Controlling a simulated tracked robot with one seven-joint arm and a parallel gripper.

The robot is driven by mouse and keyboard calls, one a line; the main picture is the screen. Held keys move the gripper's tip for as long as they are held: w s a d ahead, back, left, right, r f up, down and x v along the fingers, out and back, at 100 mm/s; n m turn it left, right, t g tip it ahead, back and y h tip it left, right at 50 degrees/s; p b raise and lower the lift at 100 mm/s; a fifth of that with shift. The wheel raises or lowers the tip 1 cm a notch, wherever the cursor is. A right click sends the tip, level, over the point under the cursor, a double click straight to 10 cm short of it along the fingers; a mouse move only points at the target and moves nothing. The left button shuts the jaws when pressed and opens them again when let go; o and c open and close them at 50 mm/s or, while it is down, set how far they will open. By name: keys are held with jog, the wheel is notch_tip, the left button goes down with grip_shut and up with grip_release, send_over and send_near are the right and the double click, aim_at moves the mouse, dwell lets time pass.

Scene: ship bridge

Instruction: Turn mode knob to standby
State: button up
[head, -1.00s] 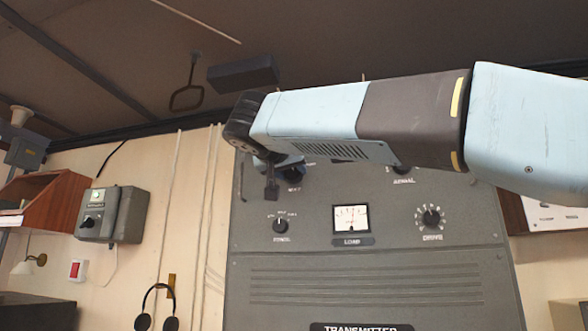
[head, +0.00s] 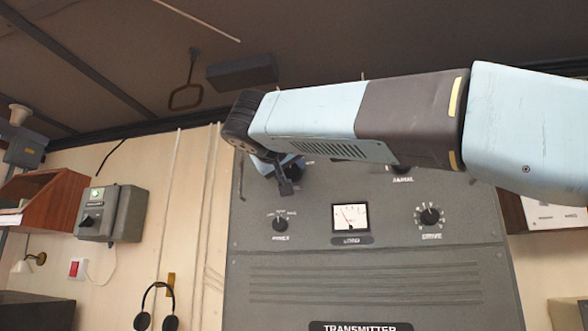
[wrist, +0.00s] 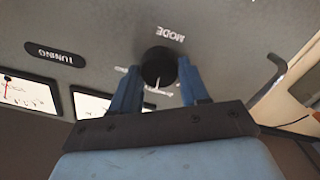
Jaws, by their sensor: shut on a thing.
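The mode knob (wrist: 160,66) is a round black knob on the grey transmitter panel (head: 380,266). In the wrist view the panel appears upside down, with the word MODE above the knob. My gripper (wrist: 159,74) has its two blue fingers on either side of the knob and is shut on it. A pale pointer line on the knob points toward the bottom of the wrist view. Small position lettering shows near it, partly hidden and too blurred to read. In the head view my gripper (head: 285,172) is at the panel's upper left and mostly covers the knob.
Below the gripper are a power knob (head: 280,224), a load meter (head: 350,217) and a drive knob (head: 430,216). A thin handle (wrist: 277,85) stands off the panel beside the gripper. A wall box (head: 113,214) and headphones (head: 157,305) are at left.

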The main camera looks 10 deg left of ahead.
jog(key=shift+s+a+r+n, duration=0.1)
jog(key=shift+n, duration=1.8)
jog(key=o, duration=0.8)
jog(key=shift+a, duration=0.1)
jog(key=shift+o, duration=1.2)
jog(key=s+a, duration=0.1)
jog(key=s, duration=1.2)
jog(key=shift+s, duration=0.35)
